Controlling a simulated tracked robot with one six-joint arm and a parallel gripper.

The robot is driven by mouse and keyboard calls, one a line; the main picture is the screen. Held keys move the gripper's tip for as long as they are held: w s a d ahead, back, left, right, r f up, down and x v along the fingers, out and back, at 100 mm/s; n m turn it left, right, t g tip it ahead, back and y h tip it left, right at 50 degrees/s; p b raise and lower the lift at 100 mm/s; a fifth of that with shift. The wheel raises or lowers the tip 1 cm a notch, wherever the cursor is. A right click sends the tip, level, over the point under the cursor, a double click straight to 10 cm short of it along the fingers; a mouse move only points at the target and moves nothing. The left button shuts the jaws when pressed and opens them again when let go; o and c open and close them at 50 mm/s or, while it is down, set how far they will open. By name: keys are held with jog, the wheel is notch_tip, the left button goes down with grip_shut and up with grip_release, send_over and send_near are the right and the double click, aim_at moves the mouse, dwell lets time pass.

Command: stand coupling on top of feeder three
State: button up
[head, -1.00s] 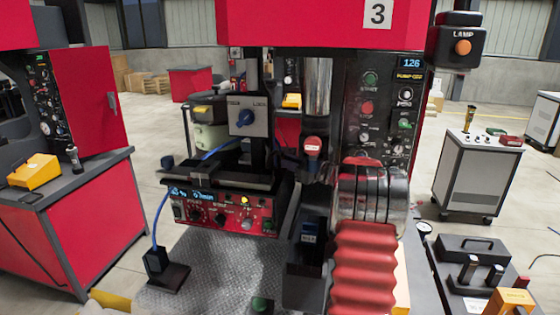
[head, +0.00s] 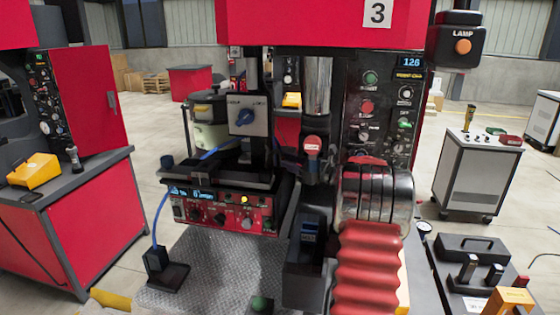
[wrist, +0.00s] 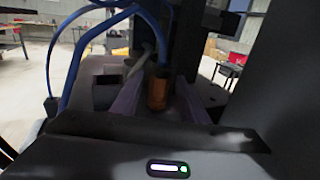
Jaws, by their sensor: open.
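In the wrist view, a copper-coloured cylinder (wrist: 158,92), which looks like the coupling, stands upright between the two pale purple fingers of my gripper (wrist: 158,100). The fingers are apart, with a gap on each side of it; its lower end is hard to see. In the head view my arm hides the gripper's fingers, and I cannot make out the cylinder. A red machine bearing the number 3 (head: 377,13) fills the middle. Below it sits a red control unit with a black top (head: 222,205); I cannot tell which part is feeder three.
A metal column (head: 317,85) and a panel of buttons (head: 385,110) stand close behind my arm. A blue hose (wrist: 75,75) loops at the left of the wrist view.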

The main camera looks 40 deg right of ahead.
jog(key=v, duration=1)
jog(key=shift+s, duration=0.25)
dwell(0.5)
